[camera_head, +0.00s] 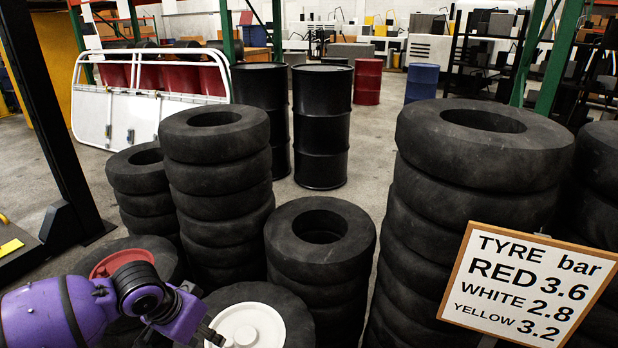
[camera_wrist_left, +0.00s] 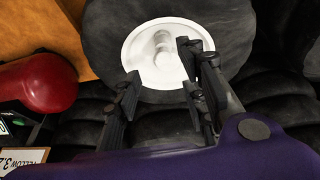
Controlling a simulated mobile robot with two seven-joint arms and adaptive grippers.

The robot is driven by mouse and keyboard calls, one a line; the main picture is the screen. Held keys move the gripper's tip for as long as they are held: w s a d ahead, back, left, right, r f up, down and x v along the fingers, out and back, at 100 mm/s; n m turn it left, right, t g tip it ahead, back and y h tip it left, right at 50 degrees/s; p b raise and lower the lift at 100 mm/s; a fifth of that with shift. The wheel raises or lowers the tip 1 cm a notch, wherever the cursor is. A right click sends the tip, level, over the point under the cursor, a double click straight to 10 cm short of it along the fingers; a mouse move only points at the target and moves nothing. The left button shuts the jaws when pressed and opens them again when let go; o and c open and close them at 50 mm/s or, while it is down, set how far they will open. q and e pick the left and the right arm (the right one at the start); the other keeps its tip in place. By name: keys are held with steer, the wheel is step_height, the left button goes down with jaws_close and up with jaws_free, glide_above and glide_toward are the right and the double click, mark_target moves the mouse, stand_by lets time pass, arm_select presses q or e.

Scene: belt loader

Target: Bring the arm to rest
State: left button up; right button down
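My left arm is purple and comes in at the lower left of the head view. Its gripper (camera_head: 208,334) is near the bottom edge, beside the tyre with the white hub (camera_head: 246,326). In the left wrist view my left gripper (camera_wrist_left: 158,62) has its two dark fingers spread apart with nothing between them. The white hub (camera_wrist_left: 162,52) shows behind the fingers; I cannot tell whether they touch it. My right gripper is in neither view.
Tyre stacks (camera_head: 217,180) stand close around the arm, with a taller one (camera_head: 470,200) at right. A tyre with a red hub (camera_head: 115,262) is behind the arm. A pressure sign (camera_head: 530,285) stands at right. A red rounded object (camera_wrist_left: 38,86) shows in the wrist view.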

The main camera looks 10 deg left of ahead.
arm_select(q)
steer(key=s+d+f, duration=0.5)
steer(key=s, duration=0.3)
steer(key=s+d+f, duration=0.4)
steer(key=s, duration=0.4)
steer(key=s+a+n+g+y, duration=0.1)
steer(key=s+a+n, duration=0.15)
steer(key=s, duration=0.65)
steer(key=s+a+n+g+y, duration=0.1)
steer(key=s+a+y, duration=0.15)
steer(key=s, duration=0.55)
steer(key=w+d+f+t+h, duration=0.2)
steer(key=w+f+t, duration=0.5)
steer(key=f, duration=0.4)
steer(key=shift+w+d+f, duration=0.3)
steer(key=shift+w+d, duration=0.3)
steer(key=shift+d, duration=0.25)
